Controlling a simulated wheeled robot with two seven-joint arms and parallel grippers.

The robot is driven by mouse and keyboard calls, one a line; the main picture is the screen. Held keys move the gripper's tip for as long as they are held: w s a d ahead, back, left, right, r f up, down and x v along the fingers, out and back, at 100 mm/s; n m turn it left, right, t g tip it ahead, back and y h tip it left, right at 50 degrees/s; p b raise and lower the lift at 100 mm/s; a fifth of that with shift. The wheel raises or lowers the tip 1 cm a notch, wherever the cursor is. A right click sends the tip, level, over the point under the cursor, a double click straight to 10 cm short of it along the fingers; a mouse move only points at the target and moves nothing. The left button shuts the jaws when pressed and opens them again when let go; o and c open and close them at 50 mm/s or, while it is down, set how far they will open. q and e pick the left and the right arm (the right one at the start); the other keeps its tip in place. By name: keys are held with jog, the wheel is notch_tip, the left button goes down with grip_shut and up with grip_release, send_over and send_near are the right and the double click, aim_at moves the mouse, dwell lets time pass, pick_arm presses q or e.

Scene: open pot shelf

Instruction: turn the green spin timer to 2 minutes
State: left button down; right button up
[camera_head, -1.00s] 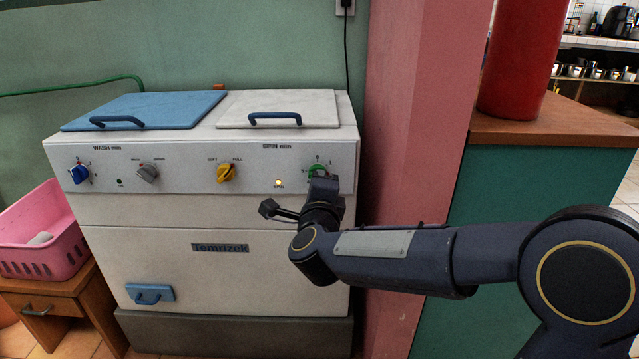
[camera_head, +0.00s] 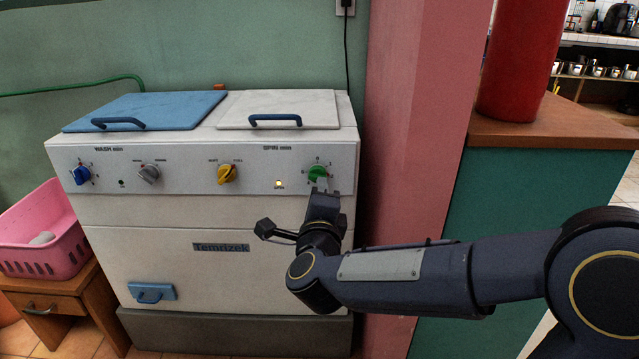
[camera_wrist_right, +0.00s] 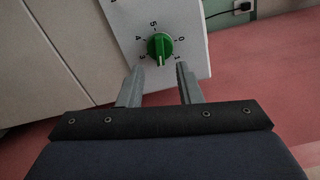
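The green spin timer knob (camera_head: 317,173) is at the right end of the washer's (camera_head: 215,212) control panel. In the right wrist view the green knob (camera_wrist_right: 160,46) has numbers around it, with 5 above, 0 and 1 on the right, and 3 and 4 on the left. A pale mark shows on its lower edge, between the 1 and the 3; I cannot make out the 2. My right gripper (camera_head: 322,187) is just below and in front of the knob. In the wrist view its fingers (camera_wrist_right: 159,78) are apart, with nothing between them, short of the knob. My left gripper is out of view.
A lamp (camera_head: 279,184) left of the knob glows yellow. Yellow (camera_head: 227,173), grey (camera_head: 149,173) and blue (camera_head: 81,174) knobs are further left. A pink pillar (camera_head: 415,120) stands close to the washer's right side. A pink basket (camera_head: 45,235) sits at the left.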

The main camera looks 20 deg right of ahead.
jog(key=shift+v, duration=1.65)
jog(key=s+d+f+n+g+y+p, duration=0.2)
jog(key=s+f+n+g+y, duration=0.15)
jog(key=s+n, duration=0.45)
jog(key=s+d+f+n+g+y+p, duration=0.1)
jog(key=s+d+f+n+g+y, duration=0.2)
jog(key=s+n, duration=0.55)
jog(key=s+d+f+n+g+y+p, duration=0.1)
jog(key=s+f+n+g+y+p, duration=0.15)
jog(key=s+n+g, duration=0.6)
notch_tip(320, 180, up, 36)
jog(key=s+m+t+p, duration=0.2)
jog(key=m+t+p, duration=0.1)
jog(key=p, duration=3.2)
jog(key=shift+a+f, duration=0.2)
jog(key=shift+f, duration=0.05)
